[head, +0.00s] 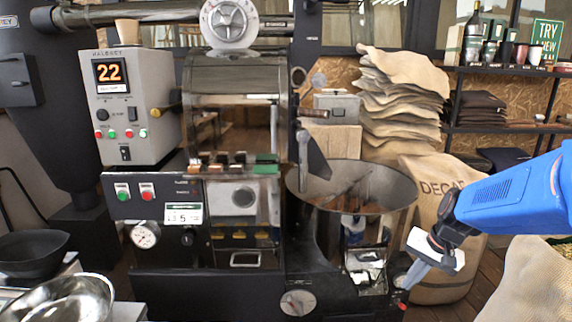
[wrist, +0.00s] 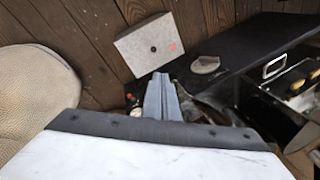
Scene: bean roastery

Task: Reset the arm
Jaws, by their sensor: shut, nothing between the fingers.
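My gripper (head: 413,275) hangs at the end of my blue arm at the right of the head view, pointing down and to the left. It is in front of the burlap sack marked DECAF (head: 436,222) and beside the lower right side of the roaster (head: 235,130). In the wrist view, my grey fingers (wrist: 161,98) are together at the centre with nothing between them. Behind them lie the dark roaster base (wrist: 245,45) and a pale grey block (wrist: 150,45) with a small red mark.
The round cooling tray (head: 400,190), with brown beans in it, is left of my arm. Another sack (head: 530,285) stands at the lower right, and a shelf (head: 500,70) is behind. A metal bowl (head: 65,300) is at the lower left. Wooden floor (wrist: 75,40) shows in the wrist view.

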